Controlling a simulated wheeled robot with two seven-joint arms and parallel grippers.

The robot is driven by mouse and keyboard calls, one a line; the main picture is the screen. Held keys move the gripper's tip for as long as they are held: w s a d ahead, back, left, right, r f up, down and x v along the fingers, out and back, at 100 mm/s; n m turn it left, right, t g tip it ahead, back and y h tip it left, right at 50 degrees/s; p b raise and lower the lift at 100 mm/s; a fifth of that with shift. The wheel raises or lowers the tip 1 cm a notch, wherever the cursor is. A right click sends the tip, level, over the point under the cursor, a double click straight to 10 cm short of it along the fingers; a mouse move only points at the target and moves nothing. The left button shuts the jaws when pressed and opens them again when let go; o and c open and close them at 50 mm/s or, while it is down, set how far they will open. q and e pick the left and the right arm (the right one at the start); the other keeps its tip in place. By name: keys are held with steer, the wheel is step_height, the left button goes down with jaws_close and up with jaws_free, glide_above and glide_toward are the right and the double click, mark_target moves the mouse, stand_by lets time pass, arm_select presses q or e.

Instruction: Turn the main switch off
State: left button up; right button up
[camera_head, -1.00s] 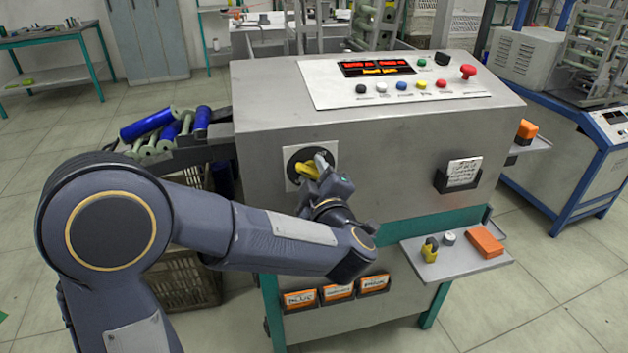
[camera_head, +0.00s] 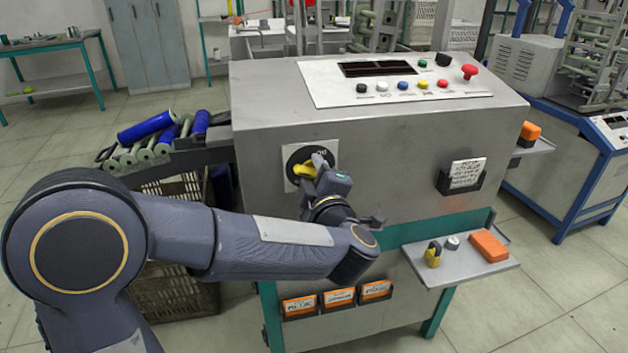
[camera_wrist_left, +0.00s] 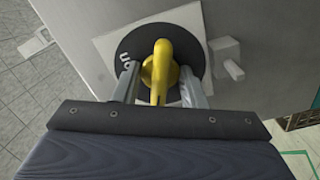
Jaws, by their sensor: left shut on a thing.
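The main switch is a yellow handle (camera_head: 304,170) on a black round dial with a pale square plate (camera_head: 289,183), on the machine's front face. In the left wrist view the yellow handle (camera_wrist_left: 160,72) points down the picture, and white lettering shows at the left of the black dial (camera_wrist_left: 127,73). My left gripper (camera_head: 316,166) is at the switch, its two fingers on either side of the handle in the wrist view (camera_wrist_left: 158,88), shut on it. The display (camera_head: 378,69) on the machine's top is dark. My right gripper is not in view.
The sloped panel has several coloured buttons (camera_head: 405,85) and a red mushroom button (camera_head: 470,72). A side shelf (camera_head: 455,270) holds a yellow padlock (camera_head: 433,254) and an orange box (camera_head: 489,246). Blue and green bobbins (camera_head: 146,128) lie on a rack at left.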

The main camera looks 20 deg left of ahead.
arm_select(q)
steer(key=shift+f+n+b, duration=0.15)
steer(key=shift+n+b, duration=0.55)
steer(key=shift+b, duration=0.1)
steer(key=o, duration=1.6)
steer(key=shift+c, duration=0.2)
steer(key=shift+s+d, duration=0.25)
steer(key=shift+s, duration=0.2)
steer(key=b+v, duration=0.1)
steer(key=v, duration=0.7)
